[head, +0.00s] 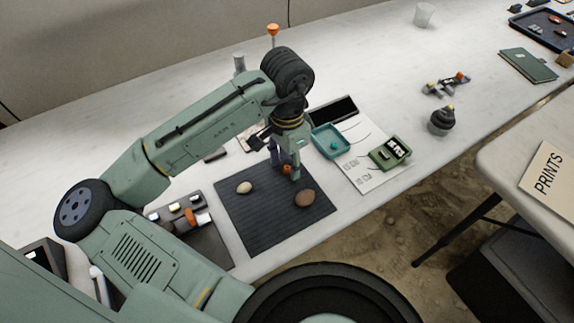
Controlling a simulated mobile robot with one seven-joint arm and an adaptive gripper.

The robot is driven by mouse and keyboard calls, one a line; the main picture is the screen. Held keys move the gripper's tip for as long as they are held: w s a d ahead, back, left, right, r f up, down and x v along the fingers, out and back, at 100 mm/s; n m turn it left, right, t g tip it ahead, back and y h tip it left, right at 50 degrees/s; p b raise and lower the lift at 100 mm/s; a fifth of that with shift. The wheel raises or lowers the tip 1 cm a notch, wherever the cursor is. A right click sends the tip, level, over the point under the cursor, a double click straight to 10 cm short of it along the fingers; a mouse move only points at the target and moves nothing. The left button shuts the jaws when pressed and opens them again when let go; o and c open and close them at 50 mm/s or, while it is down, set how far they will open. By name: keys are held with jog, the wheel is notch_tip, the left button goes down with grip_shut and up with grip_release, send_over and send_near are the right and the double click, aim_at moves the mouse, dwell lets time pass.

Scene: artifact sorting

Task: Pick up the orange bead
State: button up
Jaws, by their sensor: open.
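The small orange bead (287,169) lies on the dark ridged mat (262,226), near its back edge. My gripper (285,172) points down over the back of the mat, with its fingers right around or beside the bead. I cannot tell from this one view whether the fingers touch it. The fingers are open. A pale oval stone (244,188) and a brown oval stone (305,198) also lie on the mat, to the left and the right front of the bead.
A teal tray (318,147) and a green device (378,158) stand on paper to the right. A dark tray (208,246) with small items is at the left. Farther right are a dark round object (441,122) and a green book (528,65). The table's middle front is clear.

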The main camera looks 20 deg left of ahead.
jog(key=shift+f, duration=0.45)
jog(key=shift+c, duration=0.2)
jog(key=c, duration=0.8)
jog(key=shift+r, duration=0.1)
